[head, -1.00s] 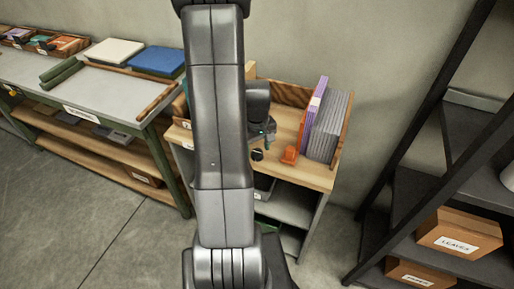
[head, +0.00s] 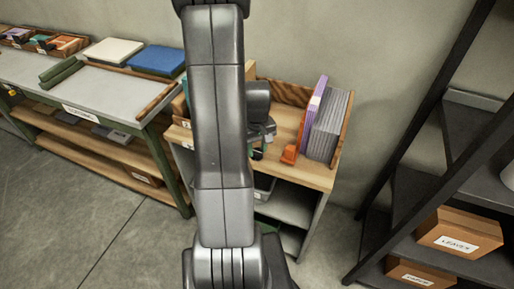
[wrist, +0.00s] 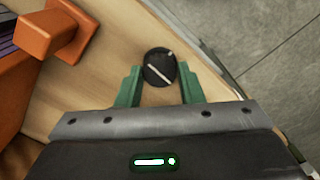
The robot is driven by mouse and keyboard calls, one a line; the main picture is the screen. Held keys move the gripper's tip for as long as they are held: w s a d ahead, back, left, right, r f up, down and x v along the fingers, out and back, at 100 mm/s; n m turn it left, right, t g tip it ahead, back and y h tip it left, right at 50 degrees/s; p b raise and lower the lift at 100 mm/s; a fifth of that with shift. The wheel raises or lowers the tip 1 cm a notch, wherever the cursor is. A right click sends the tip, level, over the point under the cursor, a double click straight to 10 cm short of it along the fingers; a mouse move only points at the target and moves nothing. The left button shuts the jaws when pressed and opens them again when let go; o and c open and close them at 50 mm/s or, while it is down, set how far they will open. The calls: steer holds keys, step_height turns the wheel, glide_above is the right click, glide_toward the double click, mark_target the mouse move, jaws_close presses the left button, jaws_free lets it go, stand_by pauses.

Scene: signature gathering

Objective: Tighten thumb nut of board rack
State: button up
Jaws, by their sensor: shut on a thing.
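The thumb nut (wrist: 158,66) is a round black knob with a pale line across its top, seen in the wrist view near the edge of a wooden top. The green fingers of my gripper (wrist: 160,82) are shut on it, one on each side. In the head view my gripper (head: 257,152) is low at the front of the wooden rack top (head: 315,177), and the nut is mostly hidden there. An orange bracket (head: 289,154) stands right of the gripper; it also shows at the upper left of the wrist view (wrist: 55,30). Grey boards (head: 328,125) stand upright behind it.
A purple board (head: 313,108) stands beside the grey ones. A workbench (head: 95,90) with a blue pad (head: 157,60) is at the left. A dark shelf with a labelled box (head: 458,233) is at the right. Floor is open at lower left.

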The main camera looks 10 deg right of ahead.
mark_target(257, 151)
steer(key=m+b, duration=0.1)
steer(key=m, duration=0.3)
steer(key=m+b, duration=0.1)
steer(key=m, duration=0.3)
steer(key=m+b, duration=0.1)
steer(key=m, duration=0.4)
steer(key=shift+m+b, duration=0.5)
steer(key=shift+m, duration=1.7)
steer(key=o, duration=1)
steer(key=shift+r, duration=0.15)
step_height(257, 151, up, 14)
steer(key=shift+f+p, duration=0.2)
steer(key=shift+p, duration=0.2)
